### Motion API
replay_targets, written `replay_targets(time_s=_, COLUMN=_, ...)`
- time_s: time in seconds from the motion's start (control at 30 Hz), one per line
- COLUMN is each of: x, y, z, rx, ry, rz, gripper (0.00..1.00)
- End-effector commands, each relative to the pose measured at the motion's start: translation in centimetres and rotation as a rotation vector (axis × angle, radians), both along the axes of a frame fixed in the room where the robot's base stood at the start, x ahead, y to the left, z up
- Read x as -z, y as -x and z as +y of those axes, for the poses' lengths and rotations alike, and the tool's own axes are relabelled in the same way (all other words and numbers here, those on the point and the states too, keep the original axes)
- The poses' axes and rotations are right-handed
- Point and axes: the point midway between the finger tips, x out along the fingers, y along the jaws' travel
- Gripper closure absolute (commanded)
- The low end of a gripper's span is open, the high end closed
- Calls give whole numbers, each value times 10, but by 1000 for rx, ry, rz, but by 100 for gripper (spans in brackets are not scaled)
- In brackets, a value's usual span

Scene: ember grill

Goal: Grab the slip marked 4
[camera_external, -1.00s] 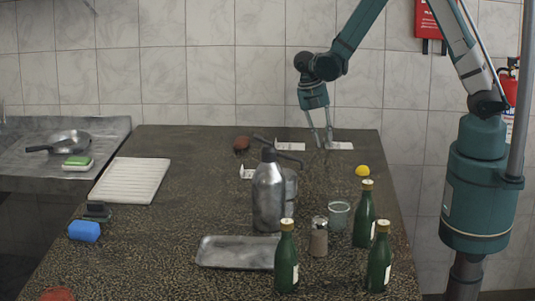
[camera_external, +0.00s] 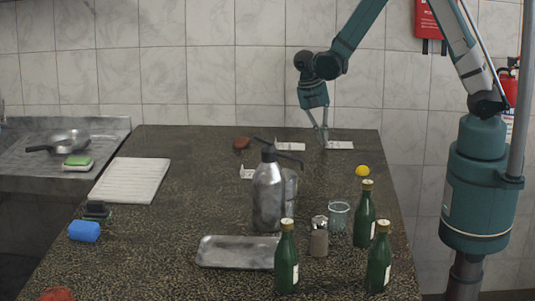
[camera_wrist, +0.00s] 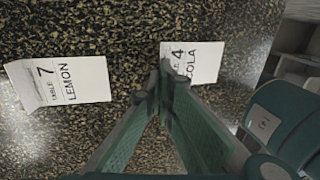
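The slip marked 4 (camera_wrist: 194,63) is a white paper reading "COLA" in the wrist view. In the outside view it lies flat at the far right of the dark counter (camera_external: 340,145). My gripper (camera_wrist: 161,76) points down at its left end, and its fingertips have come together on that edge, hiding part of it. The fingertips are also at the slip's left end in the outside view (camera_external: 325,143). The slip still lies on the counter. Another slip, marked 7 (camera_wrist: 70,82) and reading "LEMON", lies to the left, apart from my gripper.
A metal siphon bottle (camera_external: 268,195), a yellow lemon (camera_external: 362,170), a glass (camera_external: 339,215) and green bottles (camera_external: 364,218) stand nearer the front. The wall is close behind.

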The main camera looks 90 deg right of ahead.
Motion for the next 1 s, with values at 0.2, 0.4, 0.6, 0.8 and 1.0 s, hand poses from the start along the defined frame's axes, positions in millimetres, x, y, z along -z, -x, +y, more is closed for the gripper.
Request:
replay_targets(time_s=0.2, x=-14, y=0, z=0, rx=0, ry=0, rz=0, gripper=100)
replay_targets(time_s=0.4, x=-36, y=1, z=0, rx=0, ry=0, rz=0, gripper=100)
replay_targets(time_s=0.6, x=-61, y=0, z=0, rx=0, ry=0, rz=0, gripper=100)
replay_targets(time_s=0.8, x=-82, y=0, z=0, rx=0, ry=0, rz=0, gripper=100)
replay_targets(time_s=1.0, x=-94, y=0, z=0, rx=0, ry=0, rz=0, gripper=100)
